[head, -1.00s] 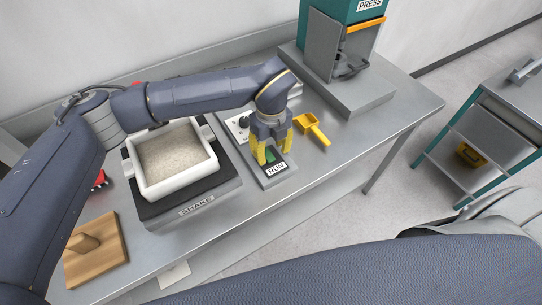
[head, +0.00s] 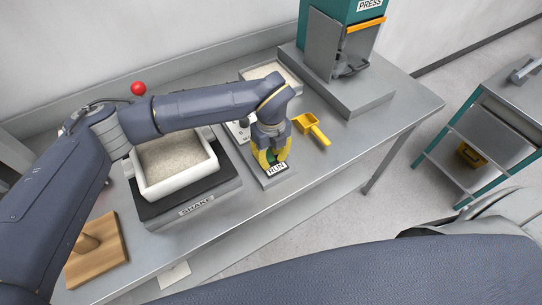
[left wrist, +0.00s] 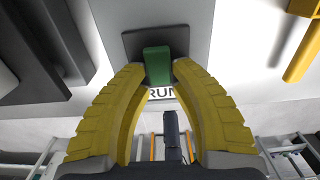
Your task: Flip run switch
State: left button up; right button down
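The run switch is a green rocker (left wrist: 158,66) on a dark plate, above a RUN label (head: 276,169) on a grey panel. My left gripper (head: 271,164) points down over it and mostly hides the green part in the head view. In the left wrist view, the two yellow fingertips (left wrist: 160,70) are at either side of the green switch, very close to its edges. I cannot tell whether they press on it. My right gripper is not in view.
A white box of grey powder (head: 178,168) sits on the SHAKE base (head: 197,207), left of the switch. A yellow scoop (head: 312,128) lies just right of my left gripper. The press (head: 338,50) stands behind. A wooden block with a handle (head: 96,255) is front left.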

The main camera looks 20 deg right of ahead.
pick_arm(q)
grip_shut()
jog(key=shift+w+a+r+g+h, duration=0.1)
jog(key=shift+w+g+h, duration=0.15)
jog(key=shift+g, duration=0.85)
jog(key=shift+w+a+r+g+h, duration=0.1)
jog(key=shift+g+h, duration=0.15)
jog(key=shift+g, duration=0.85)
jog(key=o, duration=0.6)
grip_release()
jog(key=shift+d, duration=0.1)
jog(key=shift+r, duration=0.1)
jog(key=v, duration=1.2)
